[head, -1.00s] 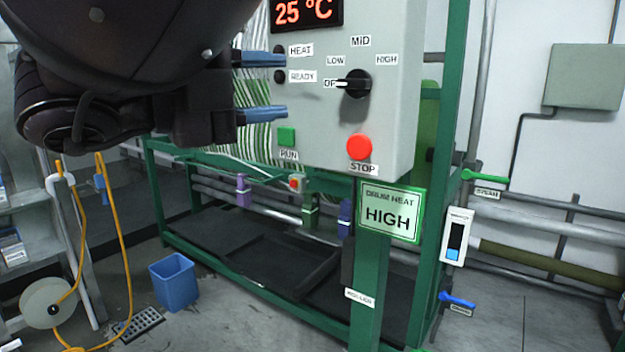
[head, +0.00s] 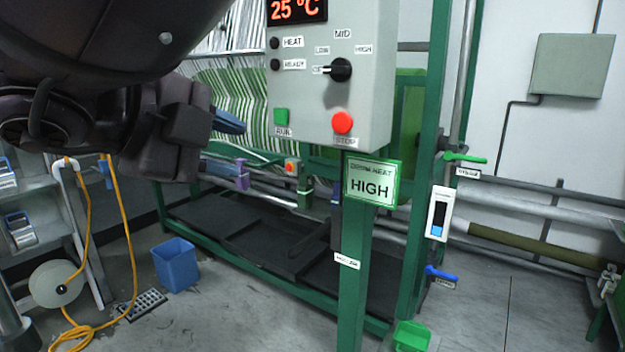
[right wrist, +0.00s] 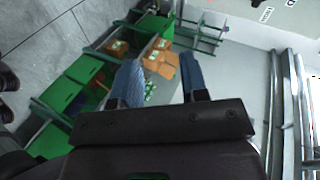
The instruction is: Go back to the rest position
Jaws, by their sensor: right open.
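My right gripper (head: 229,122) hangs at the upper left in the head view, left of the control panel and apart from it. In the right wrist view its two blue fingers (right wrist: 160,82) are spread with nothing between them. The dark arm covers much of the upper left. My left gripper is not in view. The grey control panel (head: 375,100) reads 25 °C. Its black knob (head: 340,69) points left, toward the partly hidden off label. The green run button (head: 281,116) and red stop button (head: 342,122) sit below.
A green post with a "DRUM HEAT HIGH" sign (head: 372,182) stands under the panel. Green frame and pipes run behind. A blue bin (head: 175,264) and orange hose (head: 128,245) are at the left. Grey floor (head: 250,325) is open in front. Orange boxes (right wrist: 160,55) show in the wrist view.

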